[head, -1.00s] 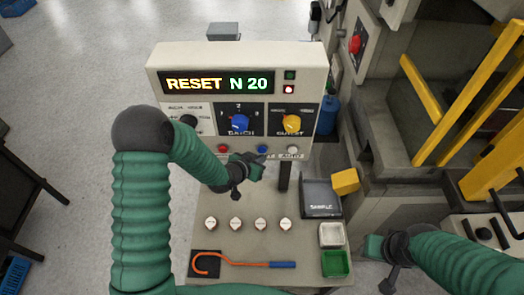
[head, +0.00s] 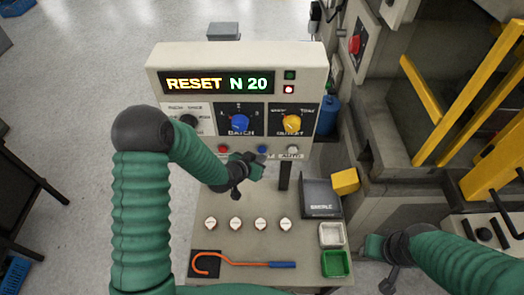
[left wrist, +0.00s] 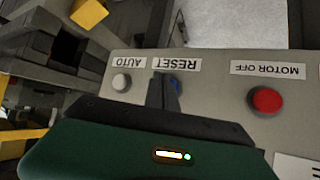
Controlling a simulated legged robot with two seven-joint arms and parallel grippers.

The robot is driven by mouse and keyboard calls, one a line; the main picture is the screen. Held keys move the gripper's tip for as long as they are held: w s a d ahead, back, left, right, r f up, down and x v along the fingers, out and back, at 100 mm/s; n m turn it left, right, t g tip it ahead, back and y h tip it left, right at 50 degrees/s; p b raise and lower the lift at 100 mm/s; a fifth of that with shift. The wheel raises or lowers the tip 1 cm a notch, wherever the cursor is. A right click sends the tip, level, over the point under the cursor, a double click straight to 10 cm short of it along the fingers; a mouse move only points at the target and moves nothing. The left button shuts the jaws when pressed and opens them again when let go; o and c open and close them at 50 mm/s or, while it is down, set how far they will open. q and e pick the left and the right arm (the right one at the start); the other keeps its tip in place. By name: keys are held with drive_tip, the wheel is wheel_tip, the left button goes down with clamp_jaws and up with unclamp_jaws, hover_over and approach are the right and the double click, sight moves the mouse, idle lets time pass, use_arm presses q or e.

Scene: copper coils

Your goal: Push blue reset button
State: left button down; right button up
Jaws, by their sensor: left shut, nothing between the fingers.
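The blue reset button (head: 262,150) sits on the lower front of the control panel, between a red and a white button. In the left wrist view the blue button (left wrist: 175,83) shows beside my fingertips, partly hidden behind them, under the RESET label. My left gripper (head: 259,158) is shut and empty, with its tips just below and in front of the button. I cannot tell whether they touch it. My right gripper (head: 374,247) is at the lower right, away from the panel; its jaw state is unclear.
The red MOTOR OFF button (left wrist: 265,100) and white AUTO button (left wrist: 121,82) flank the blue one. The display (head: 217,83) reads RESET N 20. A black lever (head: 284,175) stands right of my left gripper. An orange hook tool (head: 245,264) lies on the desk.

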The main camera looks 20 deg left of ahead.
use_arm(q)
drive_tip(key=shift+w+r, duration=0.1)
drive_tip(key=shift+w, duration=0.2)
drive_tip(key=shift+w+a, duration=0.2)
drive_tip(key=shift+w, duration=0.25)
idle(0.7)
drive_tip(key=shift+s+d, duration=0.25)
drive_tip(key=shift+s, duration=0.65)
drive_tip(key=s, duration=0.2)
drive_tip(key=s+d, duration=0.1)
drive_tip(key=s, duration=0.1)
drive_tip(key=shift+s+d+b, duration=0.2)
drive_tip(key=shift+s+b, duration=0.15)
drive_tip(key=shift+s, duration=0.05)
idle(0.5)
